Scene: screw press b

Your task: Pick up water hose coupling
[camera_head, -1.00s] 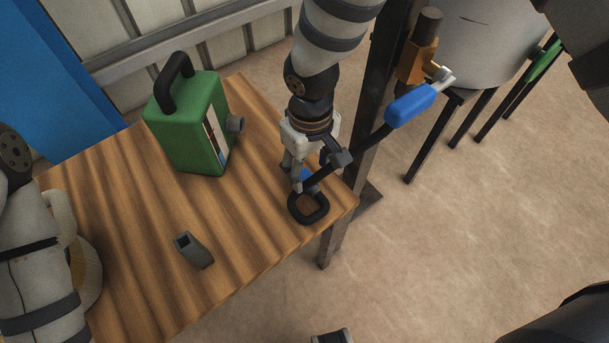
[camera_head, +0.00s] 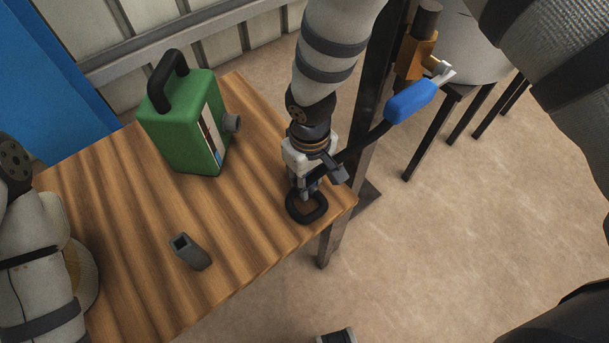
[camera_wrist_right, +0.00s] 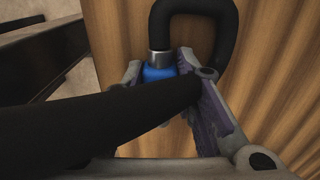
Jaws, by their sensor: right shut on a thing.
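The water hose coupling (camera_wrist_right: 158,73) is a short blue piece with a silver collar, on a black hose (camera_wrist_right: 222,38) that bends into a loop in the right wrist view. My right gripper (camera_head: 308,190) is at the table's right corner, pointing down, and is shut on the coupling. In the head view the gripper mostly hides the coupling, and the hose loop (camera_head: 306,211) lies on the wood below it. A black tube crosses close in front of the wrist camera and hides part of the fingers. My left arm shows at the left edge, but its gripper does not.
A blue grip (camera_head: 411,101) joins a brass-coloured fitting (camera_head: 416,62) on a dark post beside the right arm. On the wooden table (camera_head: 115,190) stand a green canister (camera_head: 187,125) and a small grey block (camera_head: 190,252). The table is clear between them.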

